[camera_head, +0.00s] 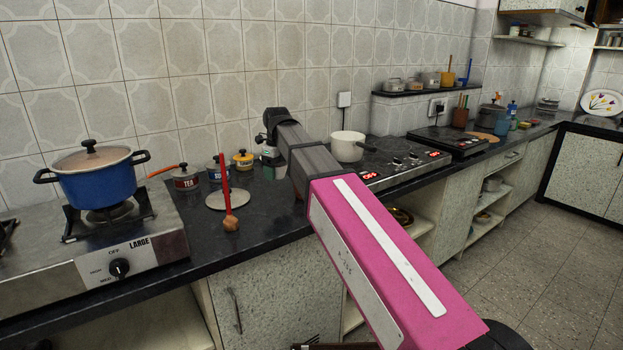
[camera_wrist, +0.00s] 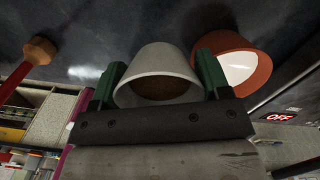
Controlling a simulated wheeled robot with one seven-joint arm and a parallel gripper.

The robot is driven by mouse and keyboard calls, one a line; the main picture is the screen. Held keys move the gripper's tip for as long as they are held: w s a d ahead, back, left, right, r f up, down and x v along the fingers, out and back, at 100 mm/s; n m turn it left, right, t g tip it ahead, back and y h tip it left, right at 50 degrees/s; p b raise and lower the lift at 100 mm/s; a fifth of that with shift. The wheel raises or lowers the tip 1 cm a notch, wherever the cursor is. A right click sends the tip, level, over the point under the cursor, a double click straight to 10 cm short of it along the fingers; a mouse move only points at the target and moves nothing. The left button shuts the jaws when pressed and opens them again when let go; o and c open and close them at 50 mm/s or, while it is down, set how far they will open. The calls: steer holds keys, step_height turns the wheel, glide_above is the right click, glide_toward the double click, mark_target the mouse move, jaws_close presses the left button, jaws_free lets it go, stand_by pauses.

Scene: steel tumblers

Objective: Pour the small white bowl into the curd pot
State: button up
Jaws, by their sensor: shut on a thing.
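In the wrist view my gripper (camera_wrist: 160,62) has its two green fingers on either side of the small white bowl (camera_wrist: 155,68). It is shut on the bowl, whose mouth faces the camera and shows brown contents inside. The terracotta curd pot (camera_wrist: 222,41), with a white inside, is just right of the bowl and the right finger. I cannot tell whether bowl and pot touch, or how far the bowl is tilted.
The dark counter (camera_head: 265,222) holds a red-handled tool (camera_head: 226,195) by a round disc. Small jars, including a TEA jar (camera_head: 185,178), stand behind. A blue pot (camera_head: 97,182) is on the left stove. A white saucepan (camera_head: 347,148) stands on the hob right of my arm.

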steer(key=shift+w+d+r+g+y, duration=0.2)
steer(key=shift+w+d+g+y, duration=0.15)
steer(key=shift+d+y, duration=0.75)
steer(key=shift+w+d+r+g+y, duration=0.35)
steer(key=shift+d+y, duration=0.45)
steer(key=shift+y, duration=0.65)
steer(key=shift+w+d+r+g+y, duration=0.15)
steer(key=shift+d+g+y, duration=0.25)
steer(key=shift+d+y, duration=0.7)
steer(key=shift+w+d+r+g+y, duration=0.15)
steer(key=shift+d+r+g+y, duration=0.45)
steer(key=shift+y, duration=1.6)
steer(key=shift+w+d+r+g+y, duration=0.2)
steer(key=shift+r+g+y, duration=0.65)
steer(key=shift+y, duration=1.4)
steer(key=shift+w+d+r+g+y, duration=0.1)
steer(key=shift+d+r+g+y, duration=0.6)
steer(key=shift+y, duration=1.5)
steer(key=shift+a+r, duration=0.25)
